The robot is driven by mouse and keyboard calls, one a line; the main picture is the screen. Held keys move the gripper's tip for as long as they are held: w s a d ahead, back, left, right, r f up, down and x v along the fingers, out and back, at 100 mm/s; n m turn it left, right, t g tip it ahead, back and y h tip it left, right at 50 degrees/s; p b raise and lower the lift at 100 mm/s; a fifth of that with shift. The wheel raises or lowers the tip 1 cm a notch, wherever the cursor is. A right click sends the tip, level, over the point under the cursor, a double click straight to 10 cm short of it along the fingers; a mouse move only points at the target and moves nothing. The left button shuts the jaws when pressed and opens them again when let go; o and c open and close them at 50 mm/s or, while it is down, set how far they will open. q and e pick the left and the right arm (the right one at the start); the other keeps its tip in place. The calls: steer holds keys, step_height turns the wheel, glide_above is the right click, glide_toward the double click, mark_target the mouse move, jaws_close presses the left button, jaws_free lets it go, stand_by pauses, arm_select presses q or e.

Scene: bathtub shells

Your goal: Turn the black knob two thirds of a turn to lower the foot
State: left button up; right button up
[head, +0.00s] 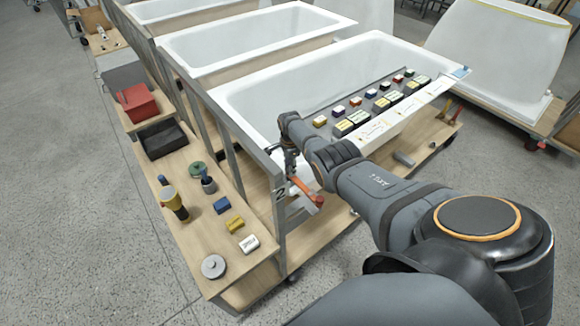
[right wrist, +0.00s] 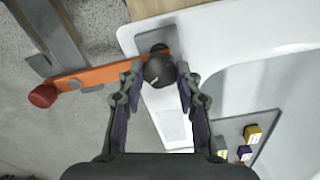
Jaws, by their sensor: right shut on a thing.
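The black knob (right wrist: 159,71) shows in the right wrist view with a pale mark on its face. My right gripper (right wrist: 159,78) is shut on it, one finger on each side. An orange bar (right wrist: 85,78) with a red end (right wrist: 42,95) runs left from beside the knob. In the head view my right gripper (head: 290,160) is at the near left corner of the closest white tub (head: 240,97), and the orange bar (head: 305,191) shows just below it. The knob is hidden there by the gripper. I cannot make out the foot. My left gripper is not in view.
A wooden side shelf (head: 205,262) at left holds a red bin (head: 137,103), a black tray (head: 161,138) and several small items. A grey panel (head: 335,105) with coloured blocks lies across the tub. A metal upright (head: 279,215) stands close to the gripper. The floor at left is clear.

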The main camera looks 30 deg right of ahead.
steer(key=o, duration=1.1)
steer(key=shift+o, duration=0.2)
steer(key=shift+w+r, duration=0.1)
steer(key=shift+r, duration=0.5)
step_height(320, 180, up, 11)
steer(key=shift+f, duration=0.15)
